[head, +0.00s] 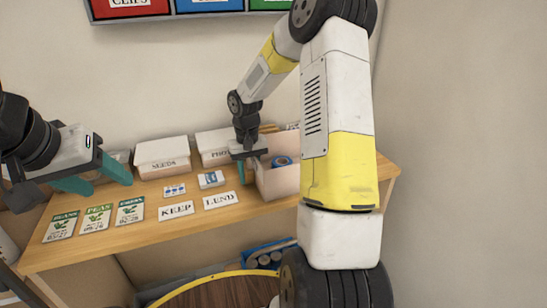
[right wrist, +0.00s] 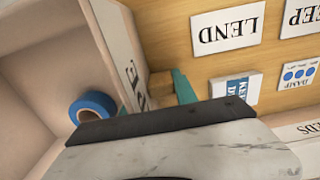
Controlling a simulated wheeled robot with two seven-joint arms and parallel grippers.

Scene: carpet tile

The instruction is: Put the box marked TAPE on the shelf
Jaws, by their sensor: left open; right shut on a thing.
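An open-topped pale box (head: 284,180) stands at the right end of the wooden surface, with a blue roll of tape (head: 282,161) inside. In the right wrist view the box (right wrist: 50,60) fills the left side, and the blue roll (right wrist: 92,106) lies in it. Lettering on its side is partly hidden, so I cannot read the full word. My right gripper (head: 247,170) is shut at the box's left wall; one teal finger (right wrist: 184,88) shows outside it, beside a small tan block (right wrist: 160,88). My left gripper (head: 108,186) is open and empty at the left.
The wooden surface (head: 150,232) holds a SEEDS box (head: 165,165), another lidded box (head: 214,155), KEEP (head: 177,210) and LEND (head: 220,200) cards, and seed packets (head: 97,218). A round brown top (head: 225,293) is below. My right arm hides the right side.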

